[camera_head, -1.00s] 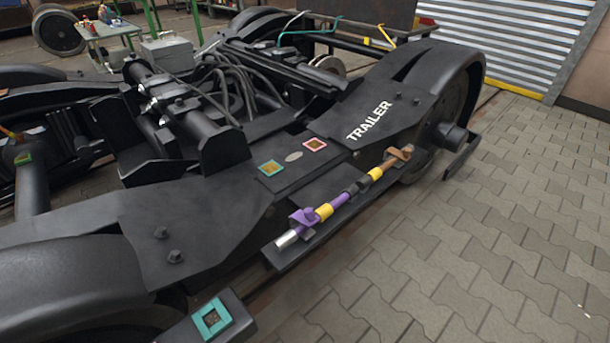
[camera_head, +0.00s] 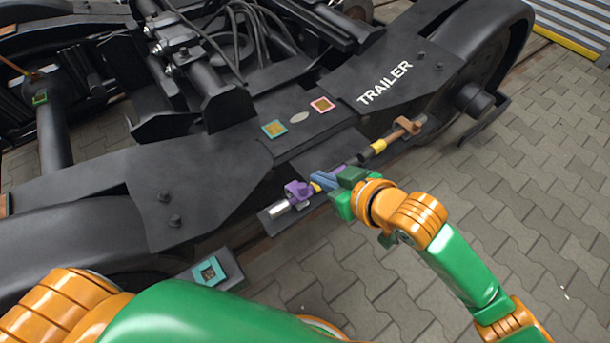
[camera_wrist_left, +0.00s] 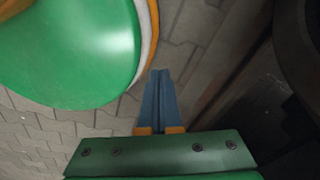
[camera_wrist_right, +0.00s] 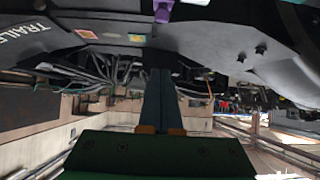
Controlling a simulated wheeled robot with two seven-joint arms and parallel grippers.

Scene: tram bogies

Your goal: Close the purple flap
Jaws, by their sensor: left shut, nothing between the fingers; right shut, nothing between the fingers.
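The purple flap (camera_head: 298,191) sits near the left end of a bar with yellow, black and purple parts along the bogie's side. Part of it stands up from the bar. A purple piece also shows at the top of the right wrist view (camera_wrist_right: 163,10). My right gripper (camera_head: 316,181) is shut and empty, its blue fingertips just right of the flap and in front of the bar. Whether they touch the flap I cannot tell. The right gripper hides part of the bar. My left gripper (camera_wrist_left: 160,73) is shut and empty over the paving, outside the head view.
The black bogie frame (camera_head: 225,165) fills the left and middle, with a teal-framed plate (camera_head: 274,128) and a pink-framed plate (camera_head: 322,104) on it. A box with a teal frame (camera_head: 209,271) stands out at lower left. Open paving (camera_head: 540,200) lies right.

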